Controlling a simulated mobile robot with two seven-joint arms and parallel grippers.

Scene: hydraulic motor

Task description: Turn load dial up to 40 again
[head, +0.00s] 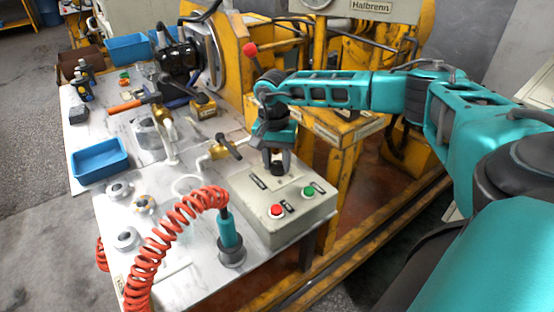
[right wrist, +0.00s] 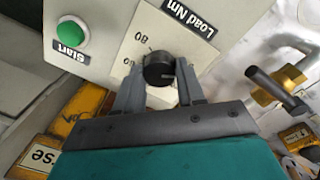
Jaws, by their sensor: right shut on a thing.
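The load dial (right wrist: 158,69) is a black round knob on the panel labelled "Load Nm", with the marks 60 and 80 visible beside it in the right wrist view. In the head view the dial (head: 278,169) shows only in part below my right gripper (head: 277,160). The gripper points down at the panel from above. In the right wrist view, my right gripper (right wrist: 158,78) has one finger on each side of the dial and is shut on it. The finger and the dial's own shadowed face hide some of the scale. My left gripper is not in view.
The grey control box (head: 268,232) also carries a green Start button (head: 308,191) and a red button (head: 277,210). A coiled red hose (head: 165,225) and teal tool (head: 229,235) stand left of it. A brass valve (head: 220,150) is close behind the box.

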